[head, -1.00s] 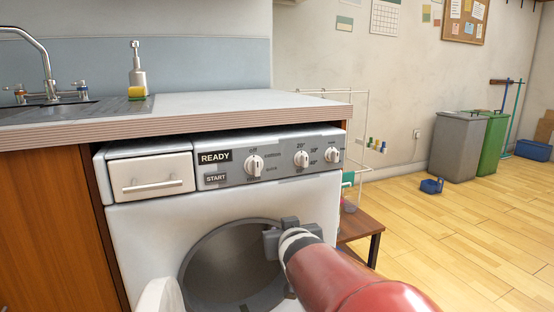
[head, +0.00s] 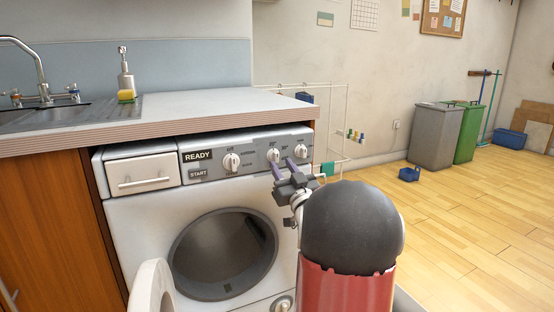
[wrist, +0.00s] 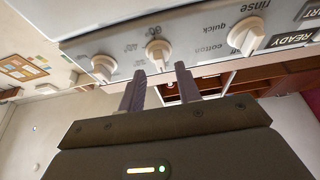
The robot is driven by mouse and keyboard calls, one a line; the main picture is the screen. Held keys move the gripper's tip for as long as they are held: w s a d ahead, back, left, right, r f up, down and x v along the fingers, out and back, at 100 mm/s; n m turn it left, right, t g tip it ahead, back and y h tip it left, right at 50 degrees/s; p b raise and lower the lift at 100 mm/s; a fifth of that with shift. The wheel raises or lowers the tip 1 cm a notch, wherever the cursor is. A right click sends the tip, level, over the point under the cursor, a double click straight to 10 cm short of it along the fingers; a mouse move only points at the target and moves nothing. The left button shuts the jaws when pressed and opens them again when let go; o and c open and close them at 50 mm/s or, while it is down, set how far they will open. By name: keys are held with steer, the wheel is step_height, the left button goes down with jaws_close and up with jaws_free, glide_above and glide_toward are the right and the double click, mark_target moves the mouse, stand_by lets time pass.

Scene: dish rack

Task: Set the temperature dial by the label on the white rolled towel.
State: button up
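The washing machine's temperature dial (head: 273,155) is the middle white knob on the grey panel, with degree marks around it. It also shows in the wrist view (wrist: 158,54), where the picture is upside down. Its exact setting is too small to tell. My gripper (head: 284,168) is open and empty, its two purple-grey fingers pointing at the panel just below the dial. In the wrist view the fingers (wrist: 161,74) stand apart, with the dial ahead between them. I cannot tell whether they touch it. No white rolled towel or its label is visible.
The programme dial (head: 231,162) is to the left and another knob (head: 300,151) close on the right. The countertop (head: 200,113) overhangs the panel. The round door (head: 154,290) stands open at lower left. A wire rack (head: 335,125) stands beyond the machine.

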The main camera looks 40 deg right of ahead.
mark_target(277, 158)
steer(key=shift+x, duration=1.7)
steer(key=shift+c, duration=0.3)
steer(key=c, duration=0.6)
steer(key=shift+o, duration=0.2)
steer(key=shift+f+m+h, duration=0.1)
steer(key=shift+m+h, duration=0.3)
steer(key=shift+m, duration=0.3)
steer(key=shift+a+m+g+h+b, duration=0.1)
steer(key=shift+m+g+h+b, duration=0.2)
steer(key=shift+m+h+b, duration=0.5)
steer(key=m, duration=0.2)
steer(key=m+g+h+b, duration=0.1)
steer(key=m, duration=0.2)
steer(key=shift+h+b, duration=0.3)
steer(key=m+g+h+b, duration=0.1)
steer(key=m, duration=0.3)
steer(key=m+g+h+b, duration=0.1)
steer(key=m+g, duration=0.1)
steer(key=m, duration=0.1)
steer(key=shift+m, duration=0.7)
